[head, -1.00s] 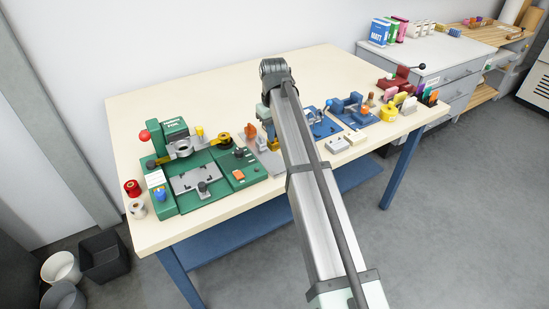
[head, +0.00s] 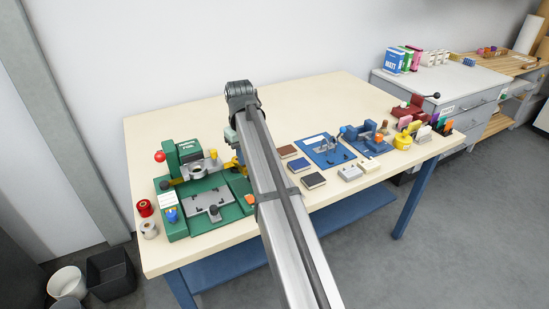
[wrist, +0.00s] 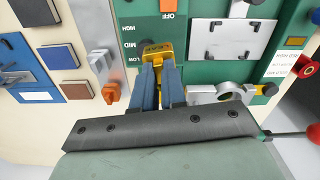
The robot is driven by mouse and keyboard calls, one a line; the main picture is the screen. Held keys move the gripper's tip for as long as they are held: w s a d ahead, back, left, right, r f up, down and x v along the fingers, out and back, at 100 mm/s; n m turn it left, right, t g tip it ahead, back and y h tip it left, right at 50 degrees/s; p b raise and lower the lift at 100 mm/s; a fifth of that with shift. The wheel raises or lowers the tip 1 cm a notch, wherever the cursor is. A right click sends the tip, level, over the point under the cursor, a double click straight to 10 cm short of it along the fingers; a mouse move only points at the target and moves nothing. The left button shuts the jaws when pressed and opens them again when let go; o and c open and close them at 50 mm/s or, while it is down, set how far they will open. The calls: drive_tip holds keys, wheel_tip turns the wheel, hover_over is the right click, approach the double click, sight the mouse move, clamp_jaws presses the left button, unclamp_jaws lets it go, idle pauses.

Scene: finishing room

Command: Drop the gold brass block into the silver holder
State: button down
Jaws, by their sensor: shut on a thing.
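In the wrist view my gripper (wrist: 158,64) has its blue fingers shut on the gold brass block (wrist: 154,49), held beside the edge of the green hot-foil machine (wrist: 183,25). A gap under the block cannot be judged. A silver ringed part (wrist: 208,95) lies to its right, also seen in the head view (head: 197,170). A silver plate (wrist: 237,41) is on the machine's base, also in the head view (head: 208,203). I cannot tell for sure which silver part is the holder.
Left of the block are a grey plate (wrist: 97,32) and an orange clamp (wrist: 111,93). A red knob (head: 160,156) rises from the machine. The back of the table (head: 190,120) is clear.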

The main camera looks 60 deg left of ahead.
drive_tip(key=shift+s+a+r+n, duration=1.4)
drive_tip(key=shift+s+a+r, duration=0.5)
drive_tip(key=shift+s+a, duration=4.15)
drive_tip(key=shift+s+d+f, duration=0.2)
drive_tip(key=shift+f, duration=0.75)
drive_tip(key=shift+s+d+f, duration=0.2)
drive_tip(key=shift+f, duration=0.7)
drive_tip(key=shift+s+d+f, duration=0.2)
drive_tip(key=shift+f, duration=0.75)
drive_tip(key=shift+f, duration=0.55)
drive_tip(key=c, duration=1.6)
unclamp_jaws()
drive_tip(key=shift+o, duration=0.7)
wheel_tip(320, 180, up, 11)
